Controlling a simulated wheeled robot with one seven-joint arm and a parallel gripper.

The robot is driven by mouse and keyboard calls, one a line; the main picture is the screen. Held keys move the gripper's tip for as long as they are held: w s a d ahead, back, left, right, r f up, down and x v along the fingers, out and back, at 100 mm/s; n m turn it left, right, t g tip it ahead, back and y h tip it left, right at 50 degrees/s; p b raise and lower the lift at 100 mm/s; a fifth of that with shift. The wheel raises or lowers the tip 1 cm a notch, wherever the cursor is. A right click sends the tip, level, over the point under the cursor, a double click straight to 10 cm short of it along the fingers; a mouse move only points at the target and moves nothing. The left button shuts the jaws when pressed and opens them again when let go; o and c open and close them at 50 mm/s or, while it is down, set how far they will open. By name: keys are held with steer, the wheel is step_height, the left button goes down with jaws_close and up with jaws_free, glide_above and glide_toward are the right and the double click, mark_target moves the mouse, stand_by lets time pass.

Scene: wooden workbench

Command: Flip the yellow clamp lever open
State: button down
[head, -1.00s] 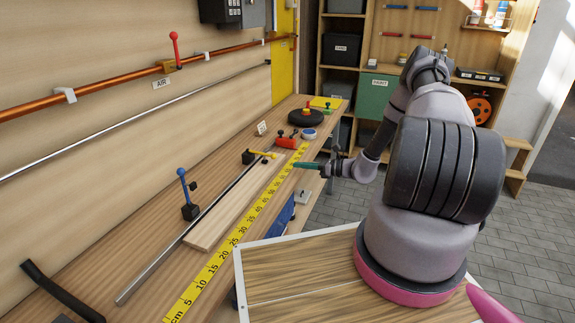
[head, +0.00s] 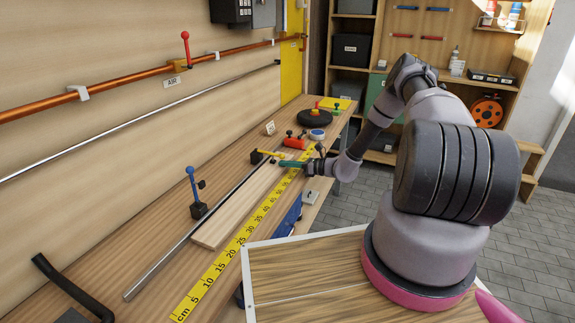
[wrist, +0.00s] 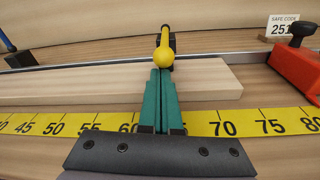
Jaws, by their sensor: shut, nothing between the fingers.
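The yellow clamp lever (wrist: 164,51) shows in the wrist view with its round knob toward me and its black clamp base behind it on the metal rail. In the head view the lever (head: 268,153) lies low, roughly flat, over the wooden board. My gripper (wrist: 160,72) has green fingers pressed together with nothing between them. The fingertips are just in front of and below the knob, close to it; I cannot tell whether they touch. In the head view my gripper (head: 281,163) is over the board beside the lever.
The wooden board (wrist: 60,92) lies along the rail, with a yellow measuring tape (wrist: 275,121) in front. A red block with a black knob (wrist: 297,70) is to the right. A blue-levered clamp (head: 197,210) stands upright nearer on the rail. A "SAFE CODE" card (wrist: 283,25) stands behind.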

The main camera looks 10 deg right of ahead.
mark_target(282, 155)
steer(key=shift+r, duration=0.1)
steer(key=shift+r+g+h, duration=0.9)
steer(key=shift+r+h, duration=0.4)
steer(key=shift+r, duration=1.15)
steer(key=shift+w+a+r+g+h, duration=0.1)
steer(key=shift+a+r+g+h, duration=0.2)
steer(key=shift+r+h, duration=0.3)
steer(key=shift+w+a+r+g+h, duration=0.15)
steer(key=shift+r+g+h, duration=0.15)
steer(key=shift+r+h, duration=0.3)
steer(key=shift+r+g+h, duration=0.3)
steer(key=shift+g, duration=0.1)
steer(key=shift+w+r+h, duration=0.1)
steer(key=shift+r+h, duration=0.2)
steer(key=shift+r, duration=0.05)
steer(key=w+a+r+g+h, duration=0.5)
steer(key=w+a+r+h, duration=0.1)
steer(key=a+r, duration=0.1)
steer(key=shift+a+r+m+h, duration=0.3)
steer(key=shift+a+h, duration=0.1)
steer(key=shift+a, duration=0.45)
